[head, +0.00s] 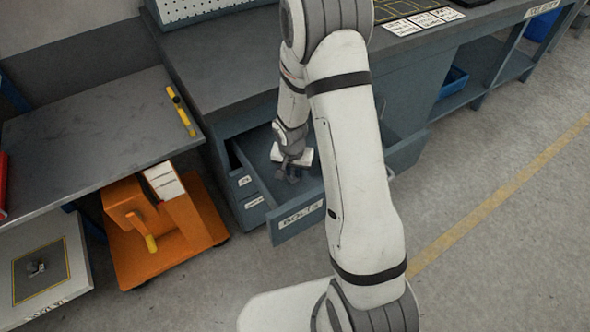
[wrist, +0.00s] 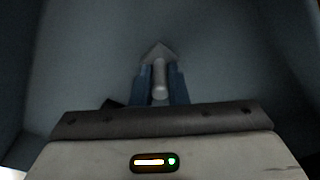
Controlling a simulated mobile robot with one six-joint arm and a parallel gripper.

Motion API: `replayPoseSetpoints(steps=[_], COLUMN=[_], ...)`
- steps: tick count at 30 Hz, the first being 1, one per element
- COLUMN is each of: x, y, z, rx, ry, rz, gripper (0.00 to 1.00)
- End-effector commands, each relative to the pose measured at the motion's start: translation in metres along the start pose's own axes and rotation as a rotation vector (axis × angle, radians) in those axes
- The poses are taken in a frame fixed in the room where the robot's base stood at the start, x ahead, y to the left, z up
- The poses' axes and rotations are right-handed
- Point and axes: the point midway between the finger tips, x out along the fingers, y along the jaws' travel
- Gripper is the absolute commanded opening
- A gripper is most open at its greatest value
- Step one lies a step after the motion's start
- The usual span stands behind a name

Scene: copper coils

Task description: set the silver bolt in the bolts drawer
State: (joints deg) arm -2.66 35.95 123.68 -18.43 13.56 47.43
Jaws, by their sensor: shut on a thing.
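The bolts drawer (head: 300,219) is pulled out from the bench, with a label reading BOLTS on its front. My gripper (head: 290,176) is inside the open drawer in the head view. In the wrist view my gripper (wrist: 161,88) is shut on the silver bolt (wrist: 160,78), a light grey shaft between two blue-grey fingers. A pointed grey shape, perhaps its head or a shadow, shows at the far end of the shaft. The drawer floor (wrist: 95,50) lies beyond the fingers; I cannot tell whether the bolt touches it. The bolt is not clear in the head view.
Smaller labelled drawers (head: 243,183) sit left of the open one. A low white platform (head: 45,275) holds a small grey part. The floor at right is clear.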

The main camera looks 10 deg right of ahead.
Motion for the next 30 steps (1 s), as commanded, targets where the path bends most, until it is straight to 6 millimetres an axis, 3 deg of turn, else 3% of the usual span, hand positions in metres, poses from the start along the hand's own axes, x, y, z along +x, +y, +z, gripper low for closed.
replayPoseSetpoints(steps=[6, 7, 15, 25, 30], x=[0.004, 0.003, 0.002, -0.003, -0.034], y=[0.0, 0.0, 0.0, -0.001, -0.001], z=[0.0, 0.001, 0.001, 0.0, -0.002], rx=[-0.001, -0.001, -0.001, -0.002, -0.001], ry=[0.001, 0.0, 0.0, 0.0, 0.005], rz=[0.0, 0.0, 0.0, 0.0, -0.003], gripper=[0.0, 0.15, 0.36, 0.36, 0.36])
